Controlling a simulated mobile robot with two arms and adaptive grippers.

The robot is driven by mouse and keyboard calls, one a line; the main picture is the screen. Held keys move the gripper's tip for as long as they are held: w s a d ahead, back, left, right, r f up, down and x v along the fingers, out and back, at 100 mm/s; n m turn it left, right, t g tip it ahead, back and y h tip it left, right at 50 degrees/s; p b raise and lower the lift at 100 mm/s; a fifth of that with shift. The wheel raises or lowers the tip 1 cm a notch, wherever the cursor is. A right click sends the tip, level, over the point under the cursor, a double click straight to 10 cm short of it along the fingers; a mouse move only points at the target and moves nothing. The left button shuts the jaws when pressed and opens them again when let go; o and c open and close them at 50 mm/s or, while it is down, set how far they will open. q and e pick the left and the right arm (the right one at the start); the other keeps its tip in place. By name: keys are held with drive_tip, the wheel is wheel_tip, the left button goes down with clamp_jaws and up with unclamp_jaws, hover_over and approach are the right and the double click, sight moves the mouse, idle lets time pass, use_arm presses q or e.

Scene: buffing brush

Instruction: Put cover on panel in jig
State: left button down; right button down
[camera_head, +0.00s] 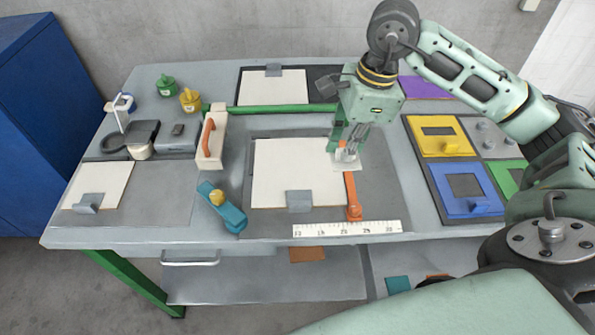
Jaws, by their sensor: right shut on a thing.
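A white panel (285,178) lies flat on the dark grey jig (385,190) in the middle of the table. My right gripper (346,153) is over the panel's upper right corner, pointing down. It is shut on a small pale piece (343,164), probably the cover, which is mostly hidden by the fingers. I cannot tell whether this piece touches the panel. An orange lever (352,196) runs along the panel's right edge, just below the gripper. A grey clip (299,200) sits at the panel's front edge. My left gripper is not in view.
A white ruler (346,229) lies along the front edge. A teal tool (222,208) and a beige block with an orange handle (211,139) stand left of the jig. Yellow (440,135) and blue (464,189) frames lie at right. A green bar (285,109) lies behind.

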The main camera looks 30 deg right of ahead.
drive_tip(key=shift+w+d+f+m, duration=0.15)
drive_tip(key=shift+w+m, duration=0.05)
drive_tip(key=shift+m, duration=0.1)
drive_tip(key=p, duration=0.4)
hover_over(296, 170)
drive_tip(key=f, duration=0.6)
drive_tip(key=shift+s+d+f, duration=0.25)
drive_tip(key=shift+f, duration=0.05)
wheel_tip(296, 170, down, 4)
drive_tip(key=shift+r+p, duration=0.2)
drive_tip(key=shift+p, duration=0.3)
drive_tip(key=shift+f, duration=0.25)
drive_tip(key=shift+f, duration=0.1)
drive_tip(key=shift+f+b, duration=0.2)
drive_tip(key=shift+b, duration=0.1)
drive_tip(key=c, duration=1.8)
unclamp_jaws()
drive_tip(key=shift+r, duration=0.1)
drive_tip(key=shift+c, duration=0.2)
